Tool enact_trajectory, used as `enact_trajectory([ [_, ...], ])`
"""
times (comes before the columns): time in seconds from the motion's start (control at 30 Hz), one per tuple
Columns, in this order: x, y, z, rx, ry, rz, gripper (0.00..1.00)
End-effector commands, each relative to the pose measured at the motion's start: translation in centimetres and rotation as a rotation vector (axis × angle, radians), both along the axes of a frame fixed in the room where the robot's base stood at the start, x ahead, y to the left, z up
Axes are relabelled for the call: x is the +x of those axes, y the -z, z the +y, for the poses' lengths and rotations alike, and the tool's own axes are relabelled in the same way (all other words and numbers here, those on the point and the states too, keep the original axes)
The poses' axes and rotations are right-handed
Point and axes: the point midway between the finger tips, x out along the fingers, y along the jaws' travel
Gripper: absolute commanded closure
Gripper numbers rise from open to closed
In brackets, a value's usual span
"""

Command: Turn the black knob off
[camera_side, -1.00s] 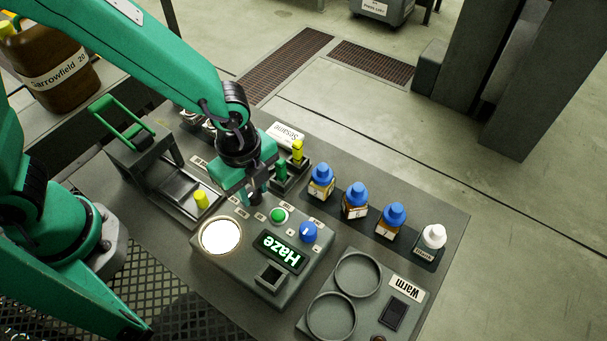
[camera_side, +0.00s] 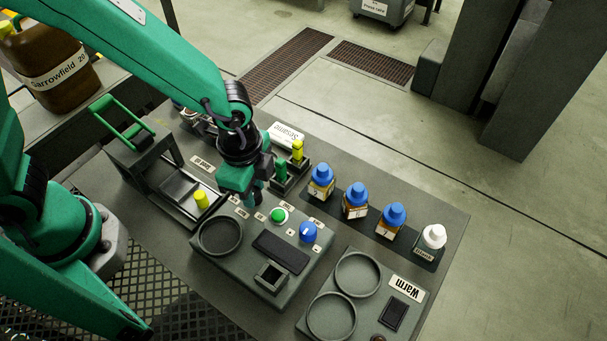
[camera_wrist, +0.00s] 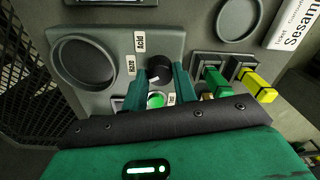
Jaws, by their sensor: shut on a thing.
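The black knob (camera_wrist: 159,67) shows in the wrist view on the grey panel, between my two green fingertips. A white mark shows on the knob, with "Acid" and "Haze" labels beside it. My gripper (camera_wrist: 161,80) is shut on the knob. In the side view my gripper (camera_side: 250,194) is down at the back of the control box (camera_side: 228,268) and hides the knob. The box's display (camera_side: 281,252) is dark, and its round disc (camera_side: 220,236) is dark too. A green button (camera_side: 278,215) and a blue knob (camera_side: 308,231) sit on the box.
Green and yellow posts (camera_side: 297,151) stand close behind my gripper. A yellow-topped piece (camera_side: 201,199) stands to the left. Blue-capped bottles (camera_side: 357,199) and a white-capped one (camera_side: 433,237) line the right. A "Warm" unit (camera_side: 357,275) with round rings sits at the front right.

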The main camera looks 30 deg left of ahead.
Motion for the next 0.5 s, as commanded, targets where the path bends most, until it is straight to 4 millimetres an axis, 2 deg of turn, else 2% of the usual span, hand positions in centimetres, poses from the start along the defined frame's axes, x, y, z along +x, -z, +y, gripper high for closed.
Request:
enact_trajectory([
  [0.5, -0.24, 0.04, -0.14, 0.009, -0.443, 0.023, 0.95],
])
